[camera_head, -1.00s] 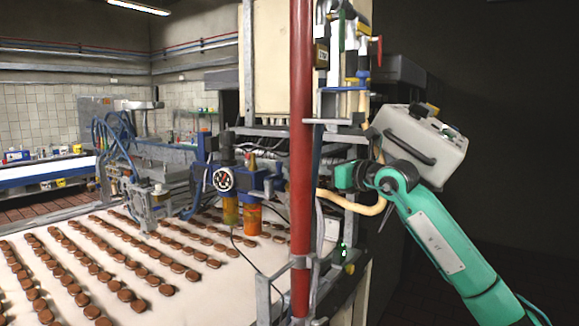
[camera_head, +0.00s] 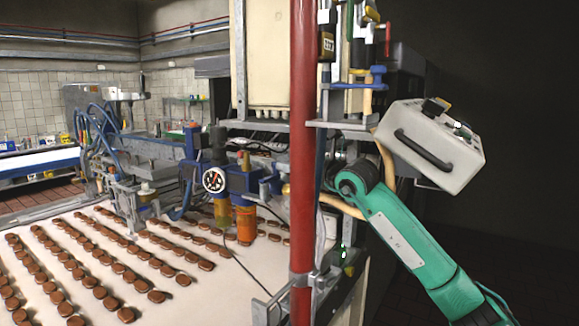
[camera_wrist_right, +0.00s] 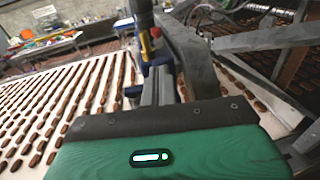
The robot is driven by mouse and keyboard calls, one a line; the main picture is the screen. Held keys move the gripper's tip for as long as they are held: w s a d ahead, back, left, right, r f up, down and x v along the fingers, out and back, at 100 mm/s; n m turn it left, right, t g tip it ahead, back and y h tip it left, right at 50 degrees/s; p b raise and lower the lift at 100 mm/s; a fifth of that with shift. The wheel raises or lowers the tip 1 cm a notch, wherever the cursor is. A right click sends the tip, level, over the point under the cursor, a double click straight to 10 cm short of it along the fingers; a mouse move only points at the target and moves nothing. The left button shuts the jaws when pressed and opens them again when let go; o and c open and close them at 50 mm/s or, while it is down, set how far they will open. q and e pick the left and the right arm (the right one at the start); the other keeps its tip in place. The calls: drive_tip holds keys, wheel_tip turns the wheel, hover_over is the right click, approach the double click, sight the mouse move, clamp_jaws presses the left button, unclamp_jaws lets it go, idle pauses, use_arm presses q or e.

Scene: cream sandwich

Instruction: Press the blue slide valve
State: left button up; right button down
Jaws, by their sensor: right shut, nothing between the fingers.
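A blue valve unit (camera_head: 240,180) with a round dial and orange bowls sits just left of the red post in the head view. I cannot tell which of its parts is the slide valve. My right arm reaches in from the lower right, and its hand is largely hidden by the red post and frame. In the right wrist view my right gripper (camera_wrist_right: 161,82) is shut and empty. It points at blue parts just beyond its tips; whether they touch cannot be told. My left gripper is not in view.
The red post (camera_head: 303,150) stands between the valve unit and my right arm. A pale conveyor belt (camera_head: 190,300) with rows of brown biscuits runs at the left. A grey box with a handle (camera_head: 405,165) is tilted above my right arm. A yellowish hose (camera_head: 343,206) passes nearby.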

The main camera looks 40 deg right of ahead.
drive_tip(key=shift+a+x, duration=0.25)
drive_tip(key=shift+x, duration=1.05)
drive_tip(key=shift+s+r, duration=0.1)
drive_tip(key=shift+r, duration=0.05)
